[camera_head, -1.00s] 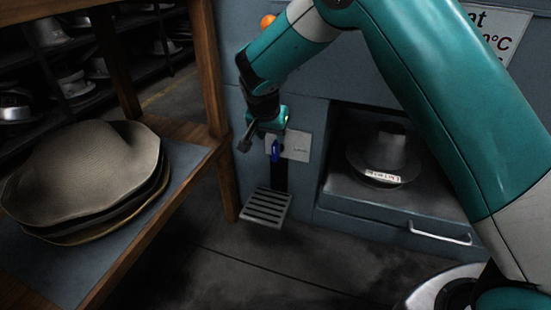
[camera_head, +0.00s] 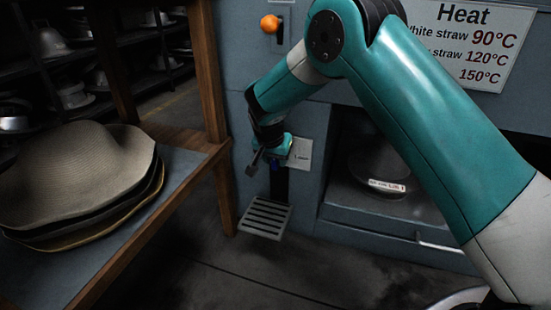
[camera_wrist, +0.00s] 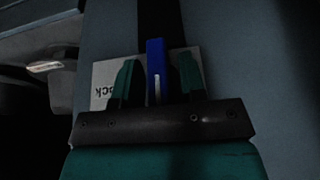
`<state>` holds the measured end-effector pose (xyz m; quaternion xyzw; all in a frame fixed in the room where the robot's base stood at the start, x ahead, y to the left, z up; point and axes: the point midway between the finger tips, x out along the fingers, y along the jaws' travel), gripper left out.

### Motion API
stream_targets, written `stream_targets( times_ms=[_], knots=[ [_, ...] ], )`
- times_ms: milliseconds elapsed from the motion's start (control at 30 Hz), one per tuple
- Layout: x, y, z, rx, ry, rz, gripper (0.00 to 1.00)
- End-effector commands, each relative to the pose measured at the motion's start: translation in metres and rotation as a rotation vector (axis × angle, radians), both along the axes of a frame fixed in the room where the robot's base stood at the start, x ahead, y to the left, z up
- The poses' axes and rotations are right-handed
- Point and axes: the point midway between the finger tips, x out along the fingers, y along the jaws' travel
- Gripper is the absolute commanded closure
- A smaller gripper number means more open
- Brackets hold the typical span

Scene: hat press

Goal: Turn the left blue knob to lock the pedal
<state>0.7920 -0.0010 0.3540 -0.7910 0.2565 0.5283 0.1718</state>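The blue knob (camera_wrist: 155,68) stands upright in the wrist view, in front of a white label plate (camera_wrist: 103,82) whose lettering appears upside down. My gripper (camera_wrist: 158,75) is open, with one green finger on each side of the knob and a narrow gap visible on both sides. In the head view my gripper (camera_head: 274,160) is at the machine front, and only a little of the blue knob (camera_head: 275,166) shows beneath it. The slotted grey pedal (camera_head: 265,216) sits below, under a dark vertical slot.
A wooden table (camera_head: 150,228) with stacked felt hats (camera_head: 75,170) stands at left. The press opening with a metal hat form (camera_head: 378,165) is to the right, above a drawer handle (camera_head: 440,246). An orange knob (camera_head: 269,24) is higher on the machine.

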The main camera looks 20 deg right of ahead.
Motion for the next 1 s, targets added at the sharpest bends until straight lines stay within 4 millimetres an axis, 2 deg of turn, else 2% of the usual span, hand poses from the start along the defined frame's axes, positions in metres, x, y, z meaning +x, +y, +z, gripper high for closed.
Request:
stream_targets(
  times_ms=[467,1000],
  knots=[
    [-0.0018,-0.0024,0.0009,0.086,-0.06,-0.003,0.86],
    [-0.0048,-0.0068,-0.003,0.472,-0.339,-0.008,0.86]
  ],
)
